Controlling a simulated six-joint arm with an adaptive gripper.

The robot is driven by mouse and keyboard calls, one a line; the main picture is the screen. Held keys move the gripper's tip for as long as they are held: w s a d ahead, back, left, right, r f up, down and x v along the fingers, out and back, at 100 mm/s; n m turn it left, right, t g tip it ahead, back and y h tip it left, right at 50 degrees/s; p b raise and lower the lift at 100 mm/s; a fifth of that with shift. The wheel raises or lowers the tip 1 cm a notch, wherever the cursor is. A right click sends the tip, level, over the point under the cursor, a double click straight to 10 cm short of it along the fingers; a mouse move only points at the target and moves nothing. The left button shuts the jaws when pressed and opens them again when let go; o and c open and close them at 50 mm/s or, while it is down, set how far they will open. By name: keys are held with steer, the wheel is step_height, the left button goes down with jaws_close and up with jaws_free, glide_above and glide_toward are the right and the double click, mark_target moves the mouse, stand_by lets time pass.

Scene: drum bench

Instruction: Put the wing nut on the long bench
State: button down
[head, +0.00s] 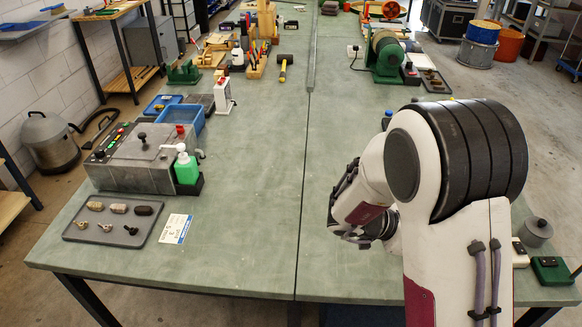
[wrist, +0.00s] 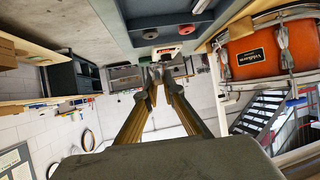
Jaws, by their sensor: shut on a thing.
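My gripper (head: 345,195) hangs over the green bench (head: 245,240), right of its centre seam and left of my forearm. In the wrist view its two fingers (wrist: 156,72) converge at the tips. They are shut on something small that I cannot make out. A grey tray (head: 158,236) at the front left of the bench holds several small parts. Its front row has two brass-coloured pieces (head: 83,225) and a dark piece (head: 130,230) that look like small threaded hardware. I cannot tell which thing is the wing nut.
A green grinder (head: 385,55) is at the back right. The middle of the bench is clear.

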steer(key=shift+a, duration=0.1)
steer(key=shift+w+a+f, duration=0.1)
steer(key=shift+a+f, duration=0.05)
steer(key=shift+a, duration=0.35)
steer(key=w+a+r+n+t+y, duration=0.25)
steer(key=w+a+n+t, duration=0.2)
steer(key=w+a, duration=0.55)
steer(key=w+a+r+n+t+y, duration=0.2)
steer(key=w+a+n+t+y, duration=0.3)
steer(key=w+a, duration=0.45)
steer(key=w+a+r+n+y, duration=0.1)
steer(key=w+a+n+y, duration=0.15)
steer(key=a, duration=0.45)
steer(key=w+a+n+y, duration=0.1)
steer(key=a+n, duration=0.2)
steer(key=a, duration=0.4)
steer(key=s+a+f+n+g+y, duration=0.1)
steer(key=s+a+n+y, duration=0.3)
steer(key=a, duration=0.6)
steer(key=s+a+f+n+g+y, duration=0.2)
steer(key=a+n+y, duration=0.4)
steer(key=a, duration=0.5)
step_height(320, 180, down, 2)
steer(key=shift+s+a+f, duration=0.1)
steer(key=shift+s+a, duration=0.05)
steer(key=shift+s, duration=0.7)
